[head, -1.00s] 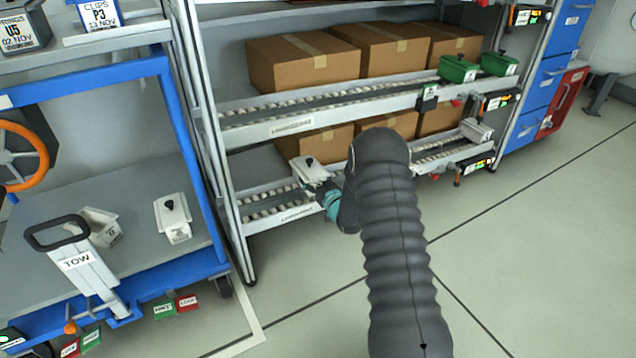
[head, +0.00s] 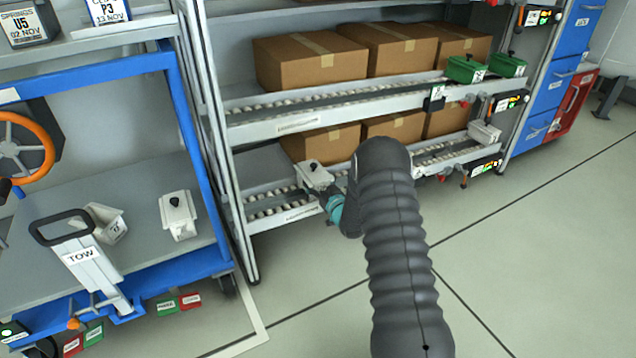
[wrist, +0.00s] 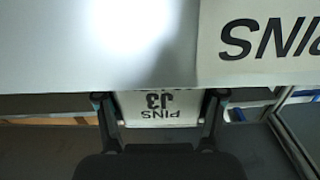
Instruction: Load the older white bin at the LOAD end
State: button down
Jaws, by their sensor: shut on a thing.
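My gripper (head: 326,194) is shut on a white bin (head: 314,175) with a dark knob on its lid. It holds the bin at the left part of the lower roller lane (head: 266,208); whether the bin touches the rollers cannot be told. Another white bin (head: 179,216) stands on the blue cart, and a tilted one (head: 108,222) lies behind the tow handle. A further white bin (head: 484,132) sits at the lane's right end.
Boxes also stand behind the lower lane. A rack post (head: 232,170) stands left of my gripper, beside the blue cart (head: 170,264). Floor at the right is clear.

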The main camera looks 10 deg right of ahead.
jog(key=shift+f, duration=0.2)
dwell(0.4)
jog(key=shift+c, duration=0.2)
grip_release()
jog(key=shift+f, duration=0.15)
jog(key=v, duration=1.2)
dwell(3.0)
